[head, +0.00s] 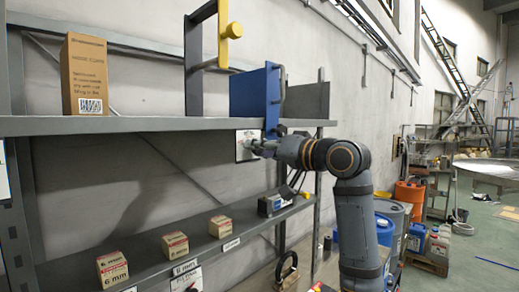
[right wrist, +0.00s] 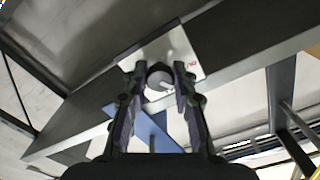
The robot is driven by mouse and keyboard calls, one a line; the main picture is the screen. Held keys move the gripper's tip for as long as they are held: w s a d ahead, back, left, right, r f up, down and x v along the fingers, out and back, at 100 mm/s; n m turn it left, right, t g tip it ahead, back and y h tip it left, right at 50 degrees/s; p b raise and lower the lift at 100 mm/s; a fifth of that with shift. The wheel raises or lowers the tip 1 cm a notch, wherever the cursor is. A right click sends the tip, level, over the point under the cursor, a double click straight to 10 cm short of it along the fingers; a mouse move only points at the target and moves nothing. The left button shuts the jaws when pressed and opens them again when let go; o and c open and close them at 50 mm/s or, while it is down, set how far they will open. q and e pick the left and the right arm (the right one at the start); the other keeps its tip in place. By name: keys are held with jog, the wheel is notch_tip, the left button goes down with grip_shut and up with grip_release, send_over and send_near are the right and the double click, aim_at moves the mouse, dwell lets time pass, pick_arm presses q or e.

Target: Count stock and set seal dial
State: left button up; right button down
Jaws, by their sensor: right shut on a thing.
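In the head view the plate (head: 241,150) hangs just below the upper shelf, mostly behind my gripper. My right gripper (head: 254,147) reaches it from the right. In the right wrist view its two fingers (right wrist: 158,86) stand on either side of the knob, shut on it. A pale pointer mark shows on the knob. Small stock boxes (head: 112,268), (head: 175,244), (head: 220,226) sit spaced along the lower shelf. My left gripper is out of view.
A brown carton (head: 85,75) stands on the upper shelf (head: 150,124). A dark handheld device (head: 275,204) lies on the lower shelf. Drums and cans stand at the right.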

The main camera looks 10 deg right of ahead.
jog(key=m, duration=0.5)
jog(key=shift+r+m+p, duration=0.1)
jog(key=shift+m+p, duration=0.2)
jog(key=shift+m, duration=0.4)
jog(key=c, duration=1.1)
grip_release()
jog(key=shift+o, duration=0.2)
jog(key=v, duration=1.2)
